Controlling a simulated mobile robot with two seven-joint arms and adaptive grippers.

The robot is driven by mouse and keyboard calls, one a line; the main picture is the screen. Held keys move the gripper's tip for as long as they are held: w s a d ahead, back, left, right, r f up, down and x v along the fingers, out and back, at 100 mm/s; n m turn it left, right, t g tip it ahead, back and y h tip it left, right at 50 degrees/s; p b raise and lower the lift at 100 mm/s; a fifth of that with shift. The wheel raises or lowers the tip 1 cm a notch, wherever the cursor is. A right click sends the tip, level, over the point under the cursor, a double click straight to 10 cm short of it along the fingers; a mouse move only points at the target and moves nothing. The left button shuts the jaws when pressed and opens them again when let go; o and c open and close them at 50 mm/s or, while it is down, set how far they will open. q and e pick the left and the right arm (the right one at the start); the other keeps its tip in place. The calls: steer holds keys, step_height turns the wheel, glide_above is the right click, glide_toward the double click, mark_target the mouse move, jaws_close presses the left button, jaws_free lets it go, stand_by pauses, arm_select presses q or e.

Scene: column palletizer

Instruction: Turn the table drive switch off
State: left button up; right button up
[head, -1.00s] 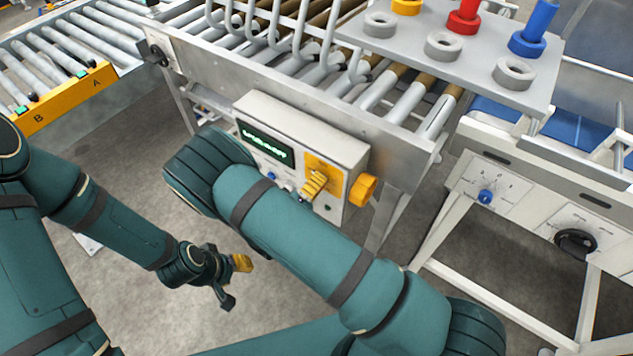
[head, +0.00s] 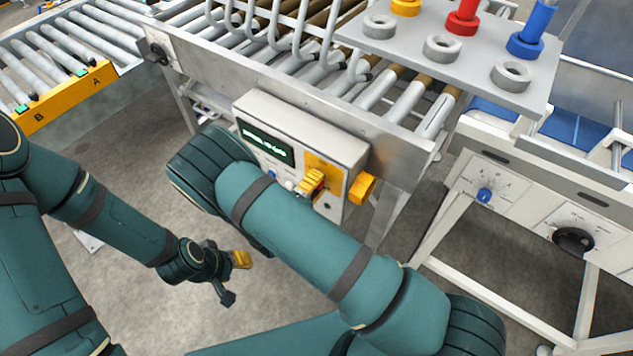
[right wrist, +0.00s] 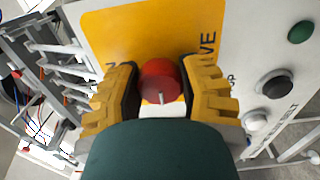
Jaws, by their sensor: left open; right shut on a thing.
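The table drive switch (right wrist: 160,78) is a red round knob with a white pointer mark, on a yellow plate (right wrist: 140,30) with partly covered lettering ending in "IVE". In the right wrist view the pointer mark is toward the bottom of the picture. My right gripper (right wrist: 160,85) is shut on the knob, one yellow-padded finger on each side. In the head view the right gripper (head: 312,183) is at the front of the white control box (head: 300,122), and the knob is mostly hidden by it. My left gripper (head: 235,279) is open and empty, low above the floor.
A roller conveyor (head: 395,90) stands behind. A white-framed station (head: 525,200) stands right.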

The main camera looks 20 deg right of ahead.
steer(key=o, duration=1.2)
steer(key=shift+d, duration=0.1)
steer(key=shift+r, duration=0.1)
steer(key=r, duration=0.9)
steer(key=shift+s+a+r, duration=0.1)
steer(key=shift+a+r, duration=0.05)
steer(key=shift+a, duration=0.15)
steer(key=shift+d+r, duration=0.25)
steer(key=shift+r, duration=0.05)
steer(key=shift+w+d, duration=0.25)
steer(key=shift+s+a+r, duration=0.1)
steer(key=shift+s+a, duration=0.05)
steer(key=shift+a, duration=0.1)
steer(key=shift+d, duration=0.1)
